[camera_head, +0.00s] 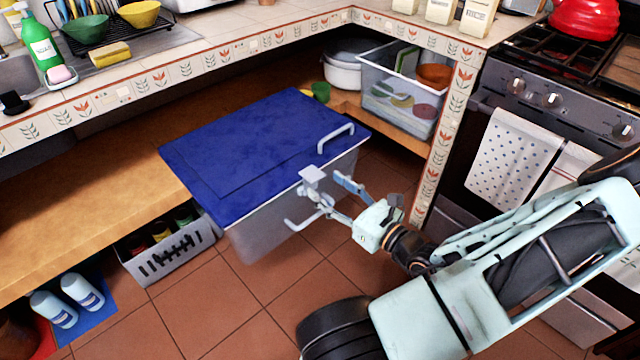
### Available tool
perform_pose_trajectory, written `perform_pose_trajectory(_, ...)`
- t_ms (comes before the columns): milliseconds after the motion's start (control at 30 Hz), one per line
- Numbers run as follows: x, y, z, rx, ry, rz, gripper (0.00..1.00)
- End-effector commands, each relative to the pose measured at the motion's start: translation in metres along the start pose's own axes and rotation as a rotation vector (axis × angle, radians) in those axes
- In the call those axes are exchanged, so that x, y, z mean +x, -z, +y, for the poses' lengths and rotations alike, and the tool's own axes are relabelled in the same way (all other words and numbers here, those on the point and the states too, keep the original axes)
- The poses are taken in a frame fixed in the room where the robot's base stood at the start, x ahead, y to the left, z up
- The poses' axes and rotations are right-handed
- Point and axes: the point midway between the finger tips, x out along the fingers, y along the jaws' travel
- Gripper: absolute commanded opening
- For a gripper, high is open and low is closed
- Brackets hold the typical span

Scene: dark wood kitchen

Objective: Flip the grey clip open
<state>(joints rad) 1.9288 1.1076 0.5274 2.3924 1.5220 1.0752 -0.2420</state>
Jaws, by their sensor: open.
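A large storage box with a blue lid (245,145) and translucent grey sides (262,238) projects from the lower shelf over the floor. A pale grey clip (313,174) shows as a small flat tab at the lid's front edge. My gripper (329,190) is open at the box's front, with its fingers just below and right of the clip. One finger overlaps the area under the clip, so I cannot tell whether it touches. The clip's lower part is hidden. A grey bar handle (336,138) stands on the lid, and another handle (303,220) shows on the front side.
A clear bin (400,115) with dishes and a white pot (345,68) stand on the shelf at right. A tiled counter edge (200,68) overhangs the shelf. A stove (540,95) stands right. Open tiled floor (215,310) lies in front.

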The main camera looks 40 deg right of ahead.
Motion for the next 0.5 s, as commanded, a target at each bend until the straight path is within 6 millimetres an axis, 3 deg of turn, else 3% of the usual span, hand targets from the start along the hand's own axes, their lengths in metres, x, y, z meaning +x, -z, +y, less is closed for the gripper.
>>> perform_pose_trajectory(200, 0.028, 0.001, 0.001, 0.000, -0.002, 0.000, 0.51)
perform_pose_trajectory(500, 0.034, 0.000, 0.000, 0.000, 0.000, 0.001, 0.51)
